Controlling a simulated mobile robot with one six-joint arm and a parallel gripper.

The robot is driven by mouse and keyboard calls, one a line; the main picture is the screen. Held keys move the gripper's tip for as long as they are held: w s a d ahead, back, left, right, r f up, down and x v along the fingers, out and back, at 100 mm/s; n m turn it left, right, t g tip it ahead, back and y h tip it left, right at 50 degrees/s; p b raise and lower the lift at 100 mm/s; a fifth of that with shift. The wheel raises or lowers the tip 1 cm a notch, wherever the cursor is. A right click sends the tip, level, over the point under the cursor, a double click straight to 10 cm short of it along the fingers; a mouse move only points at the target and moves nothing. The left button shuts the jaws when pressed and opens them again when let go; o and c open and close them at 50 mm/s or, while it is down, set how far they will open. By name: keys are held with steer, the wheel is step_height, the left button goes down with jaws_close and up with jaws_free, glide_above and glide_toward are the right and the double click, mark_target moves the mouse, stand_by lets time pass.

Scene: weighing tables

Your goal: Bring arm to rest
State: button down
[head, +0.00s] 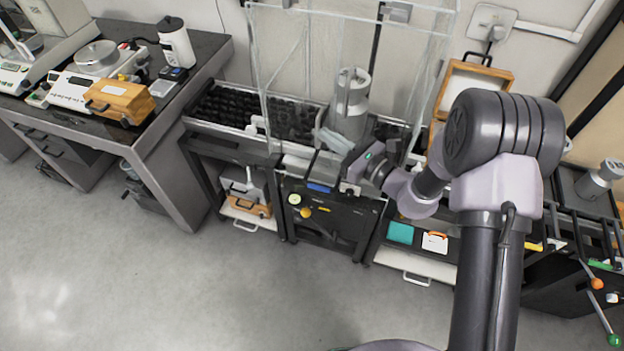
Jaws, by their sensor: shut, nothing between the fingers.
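My arm rises from the lower right and bends to the left toward a balance under a clear glass enclosure (283,60). My gripper (326,139) is shut and empty. It is at the front of the enclosure, beside a tall grey metal cylinder (352,98) with a handle-like top. The gripper is small here, and I cannot tell whether it touches the cylinder or the glass. The cylinder stands upright, and its lower part is partly hidden by my gripper and wrist.
A dark-topped table (205,62) at the left holds scales, a wooden box (120,100) and a white bottle (177,42). An open wooden case (478,78) stands behind my arm. Levers with orange and green knobs (597,283) stick out at lower right. The floor (200,270) in front is clear.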

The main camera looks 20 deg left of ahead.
steer(key=s+d+p, duration=0.1)
steer(key=s+p, duration=0.1)
steer(key=s, duration=0.8)
steer(key=s+r+n+g, duration=0.5)
steer(key=r+n, duration=0.1)
steer(key=r, duration=0.3)
steer(key=s+d+r+n+g+h, duration=0.4)
steer(key=s+d+r+n+h, duration=0.1)
steer(key=s+d+n, duration=0.3)
steer(key=d+r+n+t+h, duration=0.1)
steer(key=d+t+h, duration=0.3)
steer(key=d, duration=0.6)
steer(key=s+d+r+n+t+h+b, duration=0.1)
steer(key=d+t+h, duration=0.4)
steer(key=d, duration=0.6)
steer(key=shift+s+d+r+n+h, duration=0.15)
steer(key=shift+s+r+n+h, duration=0.1)
steer(key=shift+r+n+h, duration=0.3)
steer(key=c, duration=2.1)
jaws_free()
steer(key=shift+f, duration=0.1)
